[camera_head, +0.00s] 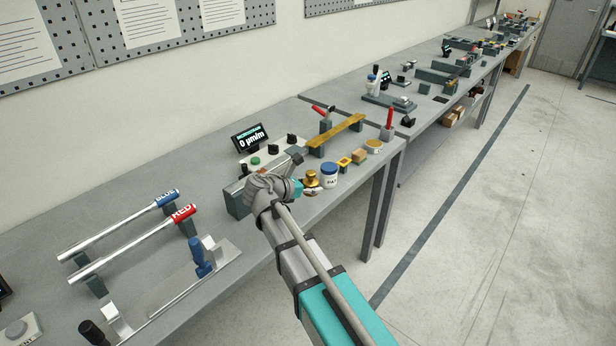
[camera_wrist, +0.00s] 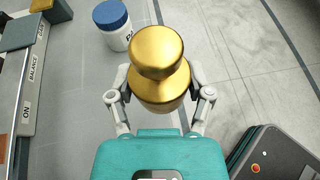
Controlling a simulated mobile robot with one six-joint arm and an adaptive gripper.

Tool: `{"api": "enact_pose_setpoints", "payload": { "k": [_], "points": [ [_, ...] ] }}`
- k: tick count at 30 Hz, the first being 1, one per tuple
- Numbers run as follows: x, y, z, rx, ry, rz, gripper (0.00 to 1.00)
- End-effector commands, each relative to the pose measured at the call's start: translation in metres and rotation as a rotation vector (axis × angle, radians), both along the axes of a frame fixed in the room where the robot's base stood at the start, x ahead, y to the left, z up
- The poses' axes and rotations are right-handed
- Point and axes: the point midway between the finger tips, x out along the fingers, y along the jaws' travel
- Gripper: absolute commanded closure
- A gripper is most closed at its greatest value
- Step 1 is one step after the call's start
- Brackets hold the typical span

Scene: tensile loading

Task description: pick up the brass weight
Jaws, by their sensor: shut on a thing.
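The brass weight (camera_wrist: 158,75) is a shiny gold, knobbed cylinder. In the wrist view it stands between the two fingers of my gripper (camera_wrist: 160,98), which is shut on it with a finger at each side. In the head view the brass weight (camera_head: 311,180) shows beside my gripper (camera_head: 303,187), near the front edge of the bench. It looks upright. I cannot tell whether its underside touches the bench.
A white jar with a blue lid (camera_head: 329,175) stands just right of the weight. A brass bar (camera_head: 336,131) and a display (camera_head: 252,137) sit behind. Blue and red labelled rods (camera_head: 130,245) lie at the left. The bench edge is close.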

Motion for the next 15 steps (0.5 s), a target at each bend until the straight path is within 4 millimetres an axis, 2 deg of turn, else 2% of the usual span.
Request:
{"api": "enact_pose_setpoints", "payload": {
  "k": [1,6,15],
  "points": [
    [-0.013,-0.004,0.009,-0.002,-0.001,0.001,0.95],
    [-0.036,-0.008,0.019,-0.002,-0.003,0.002,0.95],
    [-0.056,-0.011,0.026,-0.002,-0.003,0.000,0.95]
  ]
}}
